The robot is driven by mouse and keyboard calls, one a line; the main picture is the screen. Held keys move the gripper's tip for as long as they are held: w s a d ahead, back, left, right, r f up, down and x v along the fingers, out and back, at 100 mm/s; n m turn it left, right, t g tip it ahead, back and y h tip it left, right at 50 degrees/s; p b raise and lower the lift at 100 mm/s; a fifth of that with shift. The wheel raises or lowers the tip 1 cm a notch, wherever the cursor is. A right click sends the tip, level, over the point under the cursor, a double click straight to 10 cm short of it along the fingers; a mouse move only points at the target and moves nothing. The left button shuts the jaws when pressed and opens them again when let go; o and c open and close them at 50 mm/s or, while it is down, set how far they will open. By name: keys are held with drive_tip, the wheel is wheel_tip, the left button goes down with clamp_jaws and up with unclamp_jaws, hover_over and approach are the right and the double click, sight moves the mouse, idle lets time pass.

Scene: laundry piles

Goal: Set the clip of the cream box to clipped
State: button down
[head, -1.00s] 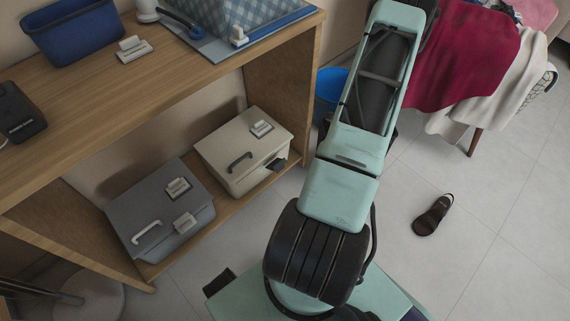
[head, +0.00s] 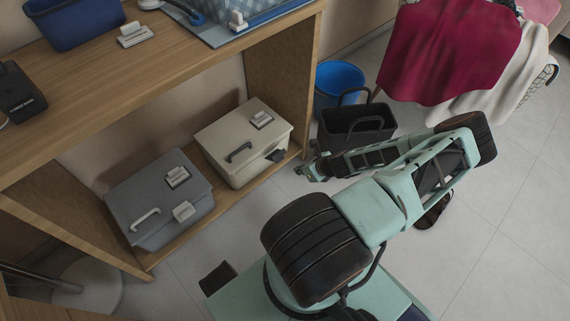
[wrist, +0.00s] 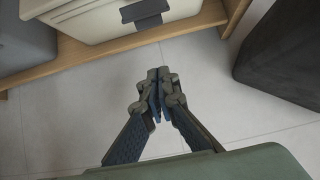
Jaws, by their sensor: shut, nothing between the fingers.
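The cream box (head: 243,143) sits on the lower shelf, right of the grey box, with its lid down. Its dark clip (head: 276,156) is on the front side; in the wrist view the box (wrist: 95,22) is at the top, with the dark clip (wrist: 146,13) facing me. I cannot tell the clip's exact position. My gripper (head: 300,172) is in front of the shelf, a little right of and below the cream box in the head view. In the wrist view my gripper (wrist: 158,88) is shut and empty, apart from the box.
The grey box (head: 160,199) stands left on the same wooden shelf (head: 150,262). A black basket (head: 357,126) and a blue bucket (head: 339,78) stand right of the shelf. A dark sandal (head: 433,210) lies on the open tiled floor.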

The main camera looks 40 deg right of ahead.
sight(277, 157)
drive_tip(key=shift+f, duration=0.1)
drive_tip(key=d+b+x, duration=0.1)
drive_tip(key=b+x, duration=0.4)
drive_tip(key=x, duration=0.6)
drive_tip(key=shift+w+a+r, duration=0.2)
drive_tip(key=shift+w+r, duration=0.05)
drive_tip(key=shift+r, duration=0.45)
drive_tip(key=shift+w+a+r, duration=0.15)
drive_tip(key=shift+w+r, duration=0.15)
drive_tip(key=shift+r, duration=0.45)
drive_tip(key=shift+w+a+r, duration=0.2)
drive_tip(key=shift+w+r, duration=0.05)
drive_tip(key=shift+r, duration=0.45)
drive_tip(key=shift+s+r, duration=0.1)
